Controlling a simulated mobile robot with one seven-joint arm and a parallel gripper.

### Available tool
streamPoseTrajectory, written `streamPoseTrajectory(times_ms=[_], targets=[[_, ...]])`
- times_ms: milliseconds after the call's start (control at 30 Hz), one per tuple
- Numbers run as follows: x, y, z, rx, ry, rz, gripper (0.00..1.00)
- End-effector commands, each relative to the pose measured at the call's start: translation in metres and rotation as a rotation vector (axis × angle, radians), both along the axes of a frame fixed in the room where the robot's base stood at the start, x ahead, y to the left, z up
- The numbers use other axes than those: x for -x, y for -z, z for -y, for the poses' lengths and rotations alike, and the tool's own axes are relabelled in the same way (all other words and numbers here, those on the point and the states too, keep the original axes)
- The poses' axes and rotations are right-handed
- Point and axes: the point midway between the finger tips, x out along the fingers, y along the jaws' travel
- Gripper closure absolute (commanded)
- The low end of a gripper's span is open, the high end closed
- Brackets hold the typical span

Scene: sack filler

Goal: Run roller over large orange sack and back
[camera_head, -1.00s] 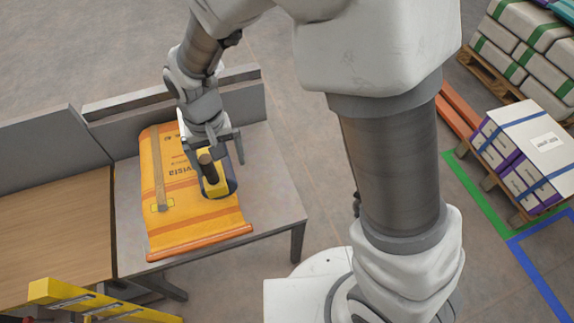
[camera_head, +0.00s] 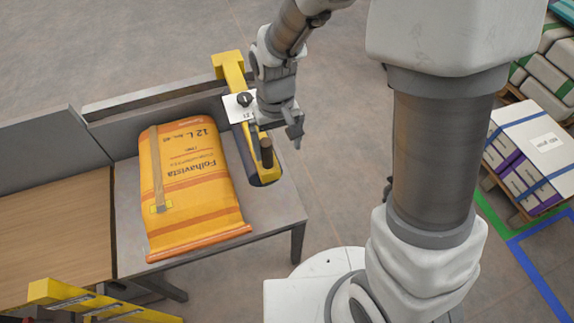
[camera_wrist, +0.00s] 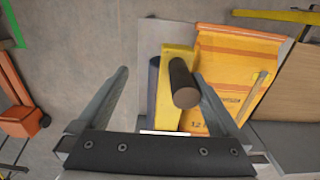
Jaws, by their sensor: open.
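The large orange sack (camera_head: 185,185) lies flat on the grey table, with a tan strip along its left side. It also shows in the wrist view (camera_wrist: 238,72). The roller, a dark cylinder (camera_head: 241,150) beside a yellow bar, stands at the sack's right side, clear of most of its top. An upright dark brown handle (camera_head: 266,153) rises from the bar; in the wrist view the handle (camera_wrist: 184,84) appears between my fingers, nearer the right one. My gripper (camera_head: 281,138) is open at the handle's upper right. I cannot tell whether a finger touches it.
The yellow bar carries a white plate with a black knob (camera_head: 244,99) near the table's back rail (camera_head: 150,103). A wooden surface (camera_head: 50,235) adjoins on the left. A yellow frame (camera_head: 95,302) stands front left. Loaded pallets are at right.

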Motion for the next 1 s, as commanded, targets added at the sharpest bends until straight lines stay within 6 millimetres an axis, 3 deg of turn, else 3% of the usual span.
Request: streamPoseTrajectory(times_ms=[367, 1000], targets=[[-0.014, 0.000, 0.049, 0.001, 0.004, 0.000, 0.00], [-0.007, 0.000, 0.023, 0.000, -0.002, 0.000, 0.00]])
